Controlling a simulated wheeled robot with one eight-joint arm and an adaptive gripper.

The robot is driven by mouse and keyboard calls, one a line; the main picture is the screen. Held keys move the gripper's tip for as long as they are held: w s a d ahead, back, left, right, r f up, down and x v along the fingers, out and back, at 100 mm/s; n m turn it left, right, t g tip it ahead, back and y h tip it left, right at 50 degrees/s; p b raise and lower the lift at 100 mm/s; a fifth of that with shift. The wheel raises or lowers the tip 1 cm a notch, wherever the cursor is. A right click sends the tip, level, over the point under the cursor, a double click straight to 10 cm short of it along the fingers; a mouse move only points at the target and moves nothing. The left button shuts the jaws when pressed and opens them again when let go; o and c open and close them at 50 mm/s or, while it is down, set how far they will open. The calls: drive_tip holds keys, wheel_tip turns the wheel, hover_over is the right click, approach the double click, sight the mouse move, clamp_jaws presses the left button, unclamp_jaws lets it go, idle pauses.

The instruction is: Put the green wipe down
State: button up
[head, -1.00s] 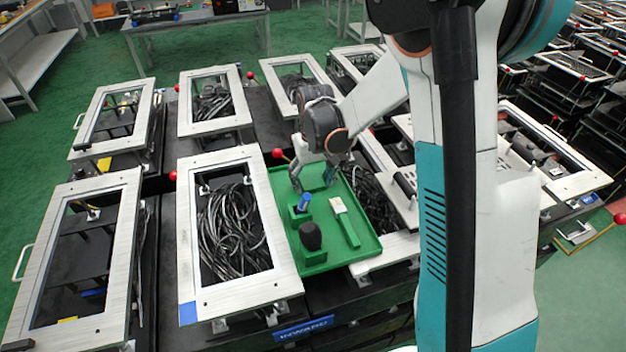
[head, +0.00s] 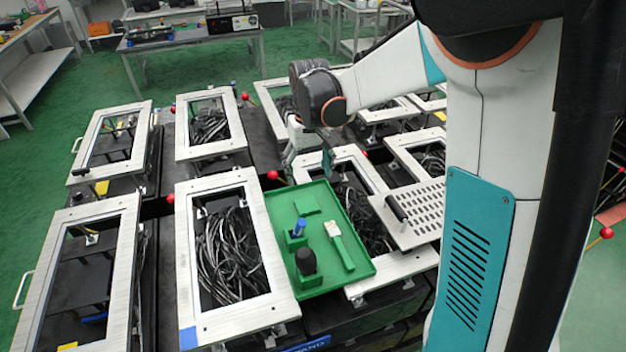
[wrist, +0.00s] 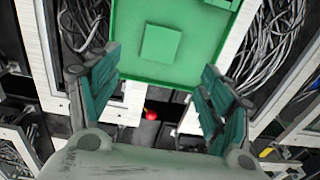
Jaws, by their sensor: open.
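The green wipe (head: 307,211) is a flat green square lying on the floor of the green tray (head: 362,270), near the tray's far end. It also shows in the wrist view (wrist: 161,46), flat and fully visible. My gripper (head: 309,160) is above and beyond the tray's far edge, apart from the wipe. In the wrist view my gripper (wrist: 158,88) has its two dark green fingers spread wide with nothing between them.
The tray also holds a blue item (head: 299,227), a black-topped item (head: 306,262) and a white-headed brush (head: 333,229). Framed fixtures with cables surround it. A perforated plate with a black handle (head: 398,208) is to the right. Red knobs (head: 272,175) stick up nearby.

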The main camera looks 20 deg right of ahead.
drive_tip(key=s+r+t, duration=0.3)
drive_tip(key=s+r, duration=0.6)
drive_tip(key=s, duration=0.2)
drive_tip(key=s+t, duration=0.4)
drive_tip(key=s, duration=0.7)
drive_tip(key=shift+s+a+r, duration=0.15)
drive_tip(key=shift+s+r, duration=0.2)
drive_tip(key=shift+s, duration=0.05)
wheel_tip(320, 180, down, 4)
drive_tip(key=b, duration=0.4)
drive_tip(key=shift+f, duration=0.15)
drive_tip(key=shift+o, duration=0.6)
